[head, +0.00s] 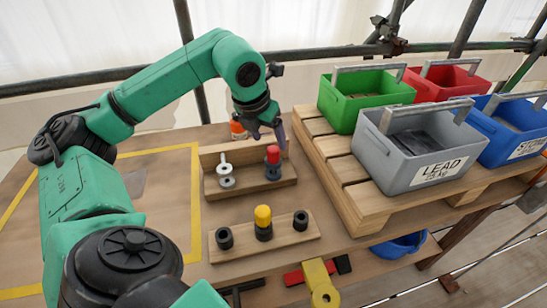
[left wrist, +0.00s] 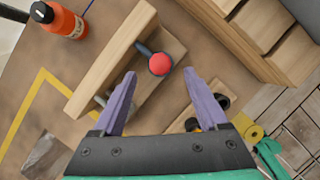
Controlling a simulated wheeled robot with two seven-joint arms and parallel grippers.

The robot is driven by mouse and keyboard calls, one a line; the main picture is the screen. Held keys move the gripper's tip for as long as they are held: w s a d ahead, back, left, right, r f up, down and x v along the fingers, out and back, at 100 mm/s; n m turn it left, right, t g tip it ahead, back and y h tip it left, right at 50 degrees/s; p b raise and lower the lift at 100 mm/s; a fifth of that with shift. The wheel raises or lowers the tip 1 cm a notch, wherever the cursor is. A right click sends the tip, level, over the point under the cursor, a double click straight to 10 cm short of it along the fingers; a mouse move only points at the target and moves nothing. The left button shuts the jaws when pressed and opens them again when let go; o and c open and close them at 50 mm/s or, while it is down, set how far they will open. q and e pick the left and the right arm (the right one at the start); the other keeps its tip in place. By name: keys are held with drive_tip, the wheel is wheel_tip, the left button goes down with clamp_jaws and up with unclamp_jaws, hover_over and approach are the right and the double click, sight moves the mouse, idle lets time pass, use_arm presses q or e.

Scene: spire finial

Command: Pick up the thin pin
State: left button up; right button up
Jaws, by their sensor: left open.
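The thin pin (head: 223,158) appears to be the slim pale pin standing at the left of the wooden rack (head: 285,181), above grey rings. In the left wrist view a grey pin-like part (left wrist: 101,99) is partly hidden by the left finger. A thicker grey piece with a red top (head: 272,156) stands at the rack's right. My left gripper (head: 268,132) is open and empty above the rack's right side. In the left wrist view the red top (left wrist: 160,64) lies between the purple fingertips (left wrist: 159,73), with no visible grip. My right gripper is not in view.
A wooden block (head: 290,238) in front holds a yellow-topped piece (head: 263,217) between black rings. An orange bottle (head: 238,130) stands behind the rack. A pallet (head: 372,208) with several bins, including a grey one (head: 375,167), stands right. The table's left side is mostly clear.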

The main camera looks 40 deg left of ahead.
sight(273, 148)
use_arm(q)
drive_tip(key=x, duration=0.6)
drive_tip(key=shift+w+p, duration=0.1)
drive_tip(key=shift+p, duration=0.3)
clamp_jaws()
drive_tip(key=shift+r, duration=0.15)
